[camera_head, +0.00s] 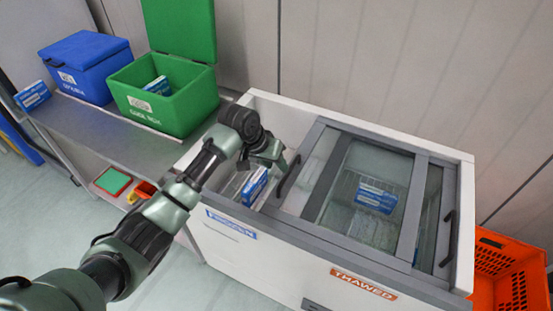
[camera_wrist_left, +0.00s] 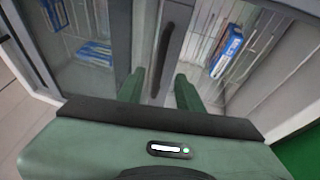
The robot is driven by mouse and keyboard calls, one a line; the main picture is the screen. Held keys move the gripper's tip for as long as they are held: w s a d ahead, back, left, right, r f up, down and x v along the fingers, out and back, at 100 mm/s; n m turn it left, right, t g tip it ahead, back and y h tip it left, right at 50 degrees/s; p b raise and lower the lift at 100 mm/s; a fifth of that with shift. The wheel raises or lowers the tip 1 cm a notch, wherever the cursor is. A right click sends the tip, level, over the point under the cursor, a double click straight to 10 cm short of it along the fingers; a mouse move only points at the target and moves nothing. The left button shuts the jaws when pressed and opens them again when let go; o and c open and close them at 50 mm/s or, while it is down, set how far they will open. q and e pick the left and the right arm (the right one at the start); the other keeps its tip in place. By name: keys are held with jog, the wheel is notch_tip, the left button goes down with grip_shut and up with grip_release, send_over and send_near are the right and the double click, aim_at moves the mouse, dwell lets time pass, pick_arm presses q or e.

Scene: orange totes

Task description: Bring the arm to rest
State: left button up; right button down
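My left arm reaches in from the lower left in the head view. Its gripper (camera_head: 281,158) hangs over the freezer's left section, close to the dark left lid handle (camera_head: 289,176). In the left wrist view the two green fingers of the gripper (camera_wrist_left: 160,82) are apart with nothing held. The handle (camera_wrist_left: 165,50) shows in the gap between them, apparently beyond the tips; I cannot tell the exact distance. My right gripper is not in view.
The white chest freezer (camera_head: 230,250) has an uncovered left section with a blue-white box (camera_head: 254,187). Another box (camera_head: 376,196) lies under the glass. A green cooler (camera_head: 165,103), open, and a blue cooler (camera_head: 85,65) stand on the shelf. An orange crate (camera_head: 510,270) is right.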

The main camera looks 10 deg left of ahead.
pick_arm(q)
jog(key=s+f, duration=0.1)
jog(key=s, duration=0.1)
jog(key=s+f, duration=0.2)
jog(key=s, duration=0.1)
jog(key=s+f, duration=0.2)
jog(key=s, duration=0.1)
jog(key=shift+s+d+f, duration=0.15)
jog(key=shift+d+f, duration=0.05)
jog(key=shift+d, duration=0.05)
jog(key=s+a+y, duration=0.1)
jog(key=s+a, duration=0.3)
jog(key=s, duration=0.5)
jog(key=s+a+n+y, duration=0.1)
jog(key=s+a, duration=0.4)
jog(key=s, duration=0.5)
jog(key=s+a+y, duration=0.1)
jog(key=s+a, duration=0.3)
jog(key=s, duration=0.5)
notch_tip(320, 180, down, 29)
jog(key=s+g+b, duration=0.1)
jog(key=s+b, duration=0.1)
jog(key=b, duration=0.1)
jog(key=s+a+f+g+b, duration=0.1)
jog(key=s+a+f+b, duration=0.1)
jog(key=s+f, duration=1.4)
notch_tip(320, 180, down, 2)
jog(key=shift+s+a+f+g+y, duration=0.2)
jog(key=shift+s+a+g+y, duration=0.1)
jog(key=shift+a, duration=0.2)
